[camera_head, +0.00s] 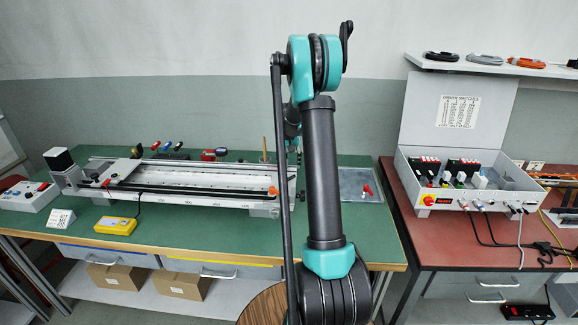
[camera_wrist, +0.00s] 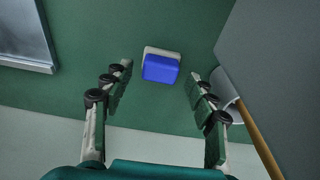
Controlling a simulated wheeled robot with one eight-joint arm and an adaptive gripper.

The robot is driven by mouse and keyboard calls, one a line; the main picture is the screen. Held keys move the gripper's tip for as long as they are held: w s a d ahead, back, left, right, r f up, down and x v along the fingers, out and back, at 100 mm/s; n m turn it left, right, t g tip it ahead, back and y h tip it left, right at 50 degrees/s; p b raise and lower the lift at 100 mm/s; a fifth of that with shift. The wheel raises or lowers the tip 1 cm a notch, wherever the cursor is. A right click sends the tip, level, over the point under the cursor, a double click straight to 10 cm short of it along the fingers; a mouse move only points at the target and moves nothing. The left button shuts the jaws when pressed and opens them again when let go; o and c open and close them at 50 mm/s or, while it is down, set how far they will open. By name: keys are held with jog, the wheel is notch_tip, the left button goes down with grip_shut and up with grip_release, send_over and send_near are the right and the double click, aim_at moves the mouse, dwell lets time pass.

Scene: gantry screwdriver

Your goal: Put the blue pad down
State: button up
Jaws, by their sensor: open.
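The blue pad (camera_wrist: 161,68) shows in the wrist view on the green bench top, with a pale block or base (camera_wrist: 160,50) showing along its far side. My gripper (camera_wrist: 160,73) is open, with one finger to the left of the pad and one to the right. There is a visible gap between each finger and the pad, so nothing is held. I cannot tell the exact height of the fingertips over the bench. In the head view the pad and my gripper are hidden behind my arm.
The green bench (camera_head: 200,235) carries a gantry rail (camera_head: 190,190) and a yellow box (camera_head: 116,225). A grey tray (camera_head: 350,181) with red items lies right of my arm. A red-topped bench (camera_head: 440,250) with a switch box stands further right. A pale curved object (camera_wrist: 222,84) is near the right finger.

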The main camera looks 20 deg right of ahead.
notch_tip(320, 180, up, 11)
jog(key=s, duration=0.1)
jog(key=shift+s+a, duration=0.3)
jog(key=shift+f, duration=0.1)
